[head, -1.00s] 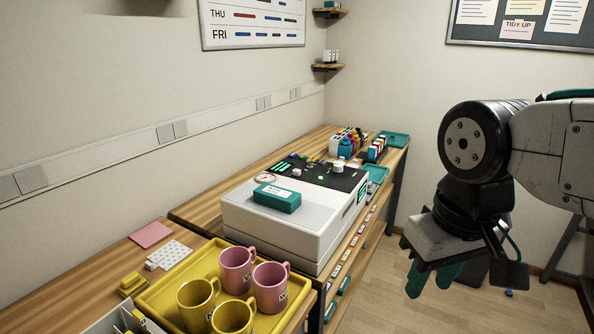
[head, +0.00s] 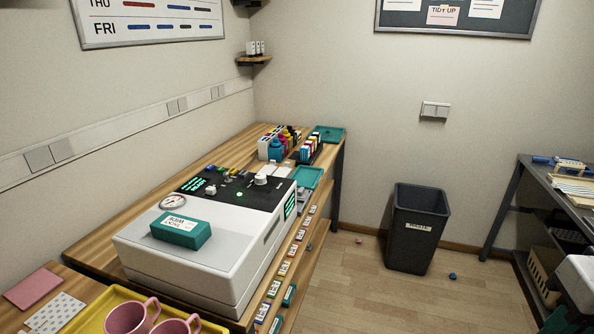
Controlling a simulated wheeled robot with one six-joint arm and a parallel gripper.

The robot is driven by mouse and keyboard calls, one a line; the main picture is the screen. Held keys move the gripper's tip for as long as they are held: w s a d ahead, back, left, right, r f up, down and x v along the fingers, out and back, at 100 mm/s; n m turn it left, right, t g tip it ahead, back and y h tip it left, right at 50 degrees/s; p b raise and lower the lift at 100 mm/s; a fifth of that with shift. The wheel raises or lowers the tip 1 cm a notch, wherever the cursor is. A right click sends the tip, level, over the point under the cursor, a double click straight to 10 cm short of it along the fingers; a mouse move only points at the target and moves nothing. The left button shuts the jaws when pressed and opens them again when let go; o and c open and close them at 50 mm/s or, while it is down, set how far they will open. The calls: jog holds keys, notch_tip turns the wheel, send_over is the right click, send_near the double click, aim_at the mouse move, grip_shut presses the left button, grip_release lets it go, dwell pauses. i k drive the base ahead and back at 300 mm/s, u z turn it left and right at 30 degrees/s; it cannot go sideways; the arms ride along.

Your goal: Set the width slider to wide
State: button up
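The white press (head: 190,262) stands on the wooden bench at left centre, with a black control panel (head: 222,196) on top. The panel carries a white knob (head: 261,180), a small white cap (head: 211,190), green lights and small coloured parts. Which of these is the width slider, and where it is set, is too small to tell. My gripper (head: 560,320) shows only in part at the bottom right corner, as a pale body and a teal finger piece cut off by the edge. It is far from the press, over the floor side. Its opening is hidden.
A teal box (head: 181,229) and a round gauge (head: 172,201) are on the press. Pink mugs (head: 131,316) stand in a yellow tray (head: 72,322) at bottom left. Bottles (head: 276,150) stand behind the press. A dark bin (head: 418,230) is on the floor; a side table (head: 545,190) is right.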

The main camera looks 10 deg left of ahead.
aim_at(210, 191)
jog(key=z, duration=0.3)
jog(key=i, duration=0.7)
jog(key=u, duration=1.8)
